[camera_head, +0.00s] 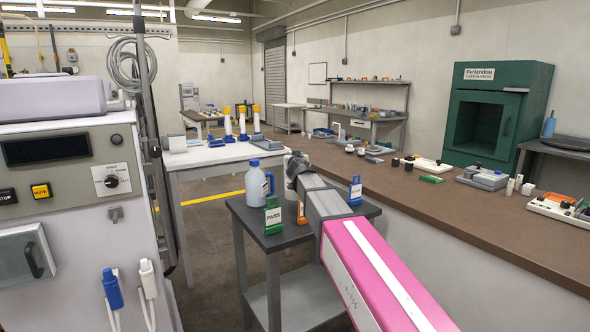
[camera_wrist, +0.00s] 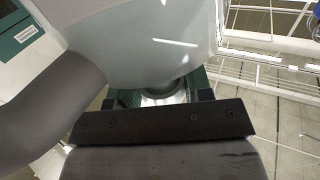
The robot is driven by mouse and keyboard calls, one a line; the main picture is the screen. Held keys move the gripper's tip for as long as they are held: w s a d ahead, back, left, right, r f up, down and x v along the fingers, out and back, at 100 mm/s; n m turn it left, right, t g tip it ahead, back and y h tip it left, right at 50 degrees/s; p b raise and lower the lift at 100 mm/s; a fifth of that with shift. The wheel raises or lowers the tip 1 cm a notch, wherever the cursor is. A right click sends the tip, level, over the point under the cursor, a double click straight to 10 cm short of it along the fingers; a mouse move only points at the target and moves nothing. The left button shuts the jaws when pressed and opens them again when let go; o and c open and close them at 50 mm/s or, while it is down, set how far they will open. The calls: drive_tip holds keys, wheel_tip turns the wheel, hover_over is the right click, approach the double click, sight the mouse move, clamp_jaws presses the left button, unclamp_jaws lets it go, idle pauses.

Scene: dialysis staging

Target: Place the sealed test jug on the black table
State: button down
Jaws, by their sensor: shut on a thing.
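A pale jug (camera_head: 256,184) with a blue cap and a dark handle is upright at the left rear of the black table (camera_head: 323,230). The green PASS card partly covers its base, so I cannot tell whether it touches the top. My gripper (camera_head: 293,168) is just right of the jug, at the end of my pink arm. In the wrist view a pale jug body (camera_wrist: 140,40) fills the upper middle, with a thick grey handle at the left. My gripper (camera_wrist: 160,97) is shut on the jug; the exact contact is mostly hidden.
A green PASS card (camera_head: 273,216) stands before the jug. An orange card (camera_head: 302,213) and a blue card (camera_head: 355,191) are farther right. A white table (camera_head: 215,154) stands behind, a brown counter (camera_head: 460,205) at right, and a large machine (camera_head: 70,190) at left.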

drive_tip(key=shift+f, duration=1.9)
drive_tip(key=c, duration=0.5)
unclamp_jaws()
drive_tip(key=shift+f, duration=0.15)
drive_tip(key=s, duration=0.4)
drive_tip(key=s+d, duration=0.1)
drive_tip(key=s, duration=0.7)
drive_tip(key=shift+d, duration=0.3)
